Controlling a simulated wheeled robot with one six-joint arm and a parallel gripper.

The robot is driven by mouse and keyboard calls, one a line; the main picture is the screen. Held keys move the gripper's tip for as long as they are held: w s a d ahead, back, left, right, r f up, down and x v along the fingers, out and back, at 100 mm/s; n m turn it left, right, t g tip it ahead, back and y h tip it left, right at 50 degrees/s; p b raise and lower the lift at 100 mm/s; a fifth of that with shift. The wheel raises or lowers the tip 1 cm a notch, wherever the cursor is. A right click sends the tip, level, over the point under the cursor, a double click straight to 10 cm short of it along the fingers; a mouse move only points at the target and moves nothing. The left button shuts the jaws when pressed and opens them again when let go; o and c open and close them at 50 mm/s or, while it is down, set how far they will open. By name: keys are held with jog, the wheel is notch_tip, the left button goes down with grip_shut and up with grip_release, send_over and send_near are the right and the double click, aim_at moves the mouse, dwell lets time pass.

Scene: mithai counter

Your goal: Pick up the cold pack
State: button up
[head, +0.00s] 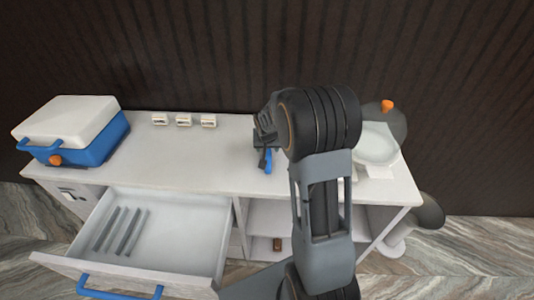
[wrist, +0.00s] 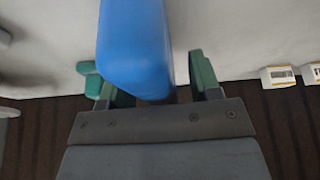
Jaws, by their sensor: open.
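The cold pack appears to be the smooth blue block in the wrist view (wrist: 135,45), rising from between the fingers to the top edge. My gripper (wrist: 152,85) is open, with one green-tipped finger on each side of the blue block. I cannot tell whether either finger touches it. In the head view my gripper (head: 262,138) is low over the middle of the white counter (head: 200,160). A small blue part of the pack (head: 267,164) shows just below it. My arm hides much of the area behind and right of it.
A blue box with a white lid (head: 70,130) stands at the counter's left end. Three small label cards (head: 183,121) line the back edge. An open drawer (head: 180,222) juts out at front left. A clear dome with an orange knob (head: 387,105) stands at right.

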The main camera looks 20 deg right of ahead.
jog(key=shift+f, duration=0.1)
jog(key=shift+c, duration=0.3)
grip_shut()
dwell(0.4)
